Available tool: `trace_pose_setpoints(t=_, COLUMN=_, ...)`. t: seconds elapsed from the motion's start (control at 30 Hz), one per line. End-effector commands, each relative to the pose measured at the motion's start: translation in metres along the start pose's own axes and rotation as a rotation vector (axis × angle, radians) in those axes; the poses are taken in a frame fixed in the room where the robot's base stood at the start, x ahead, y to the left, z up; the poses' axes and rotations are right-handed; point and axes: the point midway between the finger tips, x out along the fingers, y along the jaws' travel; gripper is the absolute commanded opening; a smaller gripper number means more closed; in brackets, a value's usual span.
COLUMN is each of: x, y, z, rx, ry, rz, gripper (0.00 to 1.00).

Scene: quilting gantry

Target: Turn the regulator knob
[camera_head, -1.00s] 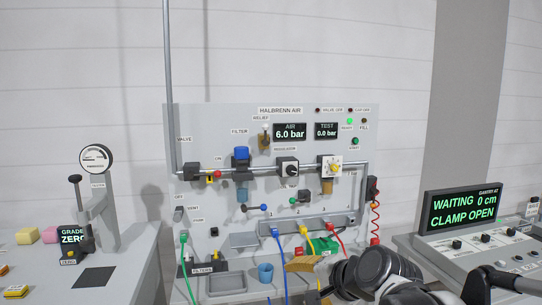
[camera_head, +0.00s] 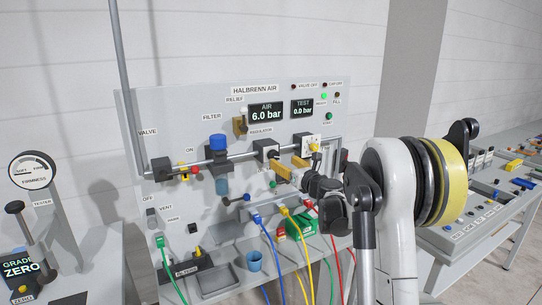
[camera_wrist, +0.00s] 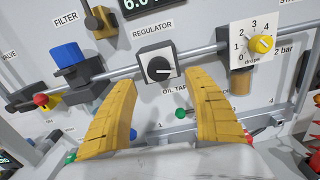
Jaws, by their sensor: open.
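The regulator knob (camera_wrist: 159,69) is black with a white pointer mark, on a pale plate of a dark block under the REGULATOR label. In the head view the regulator block (camera_head: 266,150) sits on the horizontal pipe. My gripper (camera_head: 285,166) is close in front of and just below it to the right. In the wrist view my gripper (camera_wrist: 160,77) shows two yellow fingers spread wide and empty, one each side below the knob. They look apart from it; the exact gap cannot be told. The AIR display (camera_head: 266,112) reads 6.0 bar.
A yellow drops dial (camera_wrist: 262,44) sits right of the regulator. The blue-topped filter (camera_head: 217,146) and red-handled valve (camera_head: 194,170) are on the left. Coloured hoses and a blue cup (camera_head: 254,261) are below. A bench with controls (camera_head: 480,225) stands right.

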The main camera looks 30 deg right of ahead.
Motion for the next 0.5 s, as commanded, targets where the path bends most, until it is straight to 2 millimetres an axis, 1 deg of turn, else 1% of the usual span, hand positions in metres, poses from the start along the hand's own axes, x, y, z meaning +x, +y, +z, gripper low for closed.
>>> trace_pose_setpoints(t=0.03, x=0.012, y=0.001, z=-0.002, rx=-0.001, ry=0.000, rz=0.003, gripper=0.61)
trace_pose_setpoints(t=0.2, x=0.045, y=0.001, z=-0.002, rx=-0.002, ry=0.001, rz=0.003, gripper=0.61)
trace_pose_setpoints(t=0.33, x=0.062, y=0.002, z=-0.001, rx=-0.003, ry=0.001, rz=0.003, gripper=0.61)
trace_pose_setpoints(t=0.5, x=0.072, y=0.001, z=0.000, rx=-0.003, ry=0.001, rz=0.002, gripper=0.61)
